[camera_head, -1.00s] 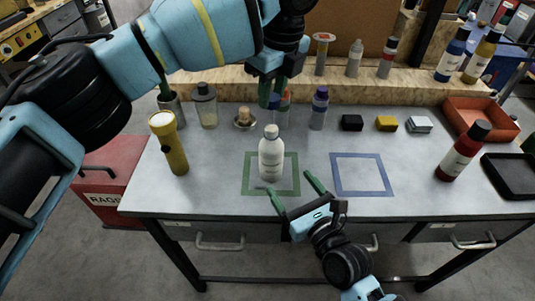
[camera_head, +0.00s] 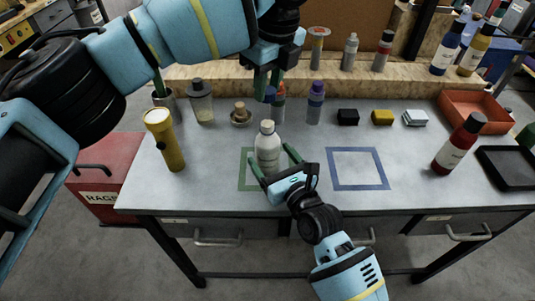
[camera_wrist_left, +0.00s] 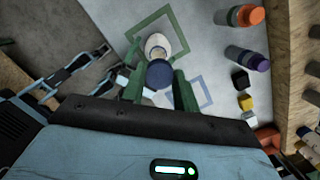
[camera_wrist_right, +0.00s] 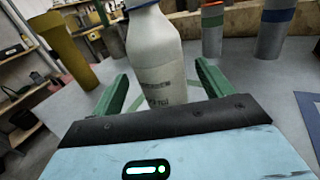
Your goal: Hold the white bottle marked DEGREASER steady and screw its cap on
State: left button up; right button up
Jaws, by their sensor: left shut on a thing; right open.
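The white bottle (camera_head: 267,152) stands upright, uncapped, on the green outlined square (camera_head: 242,172) of the bench. It fills the middle of the right wrist view (camera_wrist_right: 158,60), its label too small to read. My right gripper (camera_head: 272,158) is open, with one finger on either side of the bottle. In the right wrist view both fingers stand apart from its sides. My left gripper (camera_head: 268,87) is shut on a dark blue cap (camera_wrist_left: 160,74) above the bottle. In the left wrist view the cap overlaps the bottle's top (camera_wrist_left: 156,45); the height gap is unclear there.
Behind the bottle stand an orange-topped bottle (camera_head: 279,104) and a purple-capped bottle (camera_head: 315,103). A yellow flashlight (camera_head: 165,140) stands left, and a red bottle (camera_head: 458,146) right. The blue outlined square (camera_head: 357,168) is empty. A wooden ledge (camera_head: 400,90) runs along the back.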

jog(key=shift+x, duration=2.3)
jog(key=c, duration=1.5)
pick_arm(q)
send_over(265, 122)
jog(key=shift+s+d+f, duration=0.15)
jog(key=shift+d+f, duration=0.05)
jog(key=shift+f, duration=1.05)
jog(key=shift+s+d+f, duration=0.1)
jog(key=shift+d+f, duration=0.05)
jog(key=shift+f, duration=1.1)
pick_arm(e)
jog(key=shift+s, duration=0.1)
